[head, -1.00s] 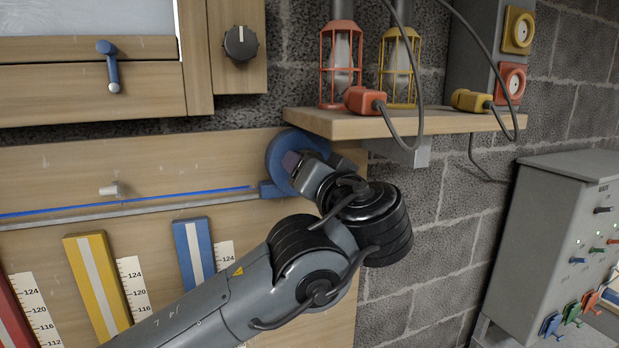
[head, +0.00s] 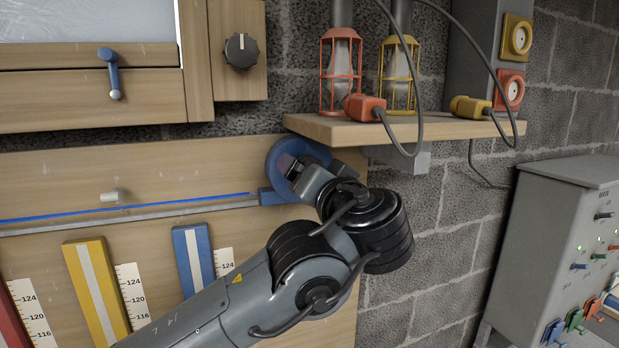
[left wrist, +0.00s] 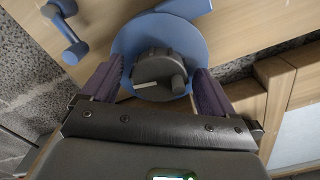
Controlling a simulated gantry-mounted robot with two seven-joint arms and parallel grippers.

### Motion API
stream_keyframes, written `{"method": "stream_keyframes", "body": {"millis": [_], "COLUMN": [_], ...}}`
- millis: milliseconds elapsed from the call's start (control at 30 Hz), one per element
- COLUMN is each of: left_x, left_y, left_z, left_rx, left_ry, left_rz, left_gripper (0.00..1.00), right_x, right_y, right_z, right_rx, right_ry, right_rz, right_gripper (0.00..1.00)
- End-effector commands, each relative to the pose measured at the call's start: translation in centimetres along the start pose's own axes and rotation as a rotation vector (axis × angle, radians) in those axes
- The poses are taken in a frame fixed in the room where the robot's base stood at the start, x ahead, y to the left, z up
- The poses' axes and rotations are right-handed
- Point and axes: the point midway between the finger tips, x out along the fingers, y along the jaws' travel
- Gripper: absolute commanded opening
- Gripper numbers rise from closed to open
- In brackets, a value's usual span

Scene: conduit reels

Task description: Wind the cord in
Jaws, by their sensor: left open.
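The blue reel (head: 288,150) is on the wooden wall board under the shelf, partly hidden by my left wrist in the head view. A thin blue cord (head: 125,207) stretches from the left toward the reel. My left gripper (head: 287,168) is at the reel's face. In the left wrist view the blue reel disc (left wrist: 188,38) carries a round dark-grey hub (left wrist: 154,65) with a white mark and a small peg knob. My open purple fingers (left wrist: 155,90) stand on either side of this hub; contact cannot be told. My right gripper is not in view.
The wooden shelf (head: 445,130) with caged lamps and plugs is close above the reel. A grey rail (head: 130,217) runs below the cord. A blue crank (left wrist: 65,30) is beside the reel in the left wrist view. A grey switch cabinet (head: 560,220) stands at right.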

Motion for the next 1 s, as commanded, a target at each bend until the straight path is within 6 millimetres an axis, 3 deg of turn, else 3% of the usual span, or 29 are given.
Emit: {"method": "stream_keyframes", "body": {"millis": [267, 700, 1000], "left_x": [-2.1, -9.2, -10.8], "left_y": [0.1, 0.1, 0.0], "left_z": [0.0, 0.0, 0.0], "left_rx": [0.000, 0.001, 0.000], "left_ry": [0.002, 0.002, 0.001], "left_rz": [0.001, 0.001, 0.001], "left_gripper": [0.88, 0.88, 0.88], "right_x": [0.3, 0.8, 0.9], "right_y": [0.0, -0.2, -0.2], "right_z": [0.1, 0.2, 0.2], "right_rx": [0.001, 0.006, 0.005], "right_ry": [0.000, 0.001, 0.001], "right_rz": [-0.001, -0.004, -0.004], "right_gripper": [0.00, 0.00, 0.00]}}
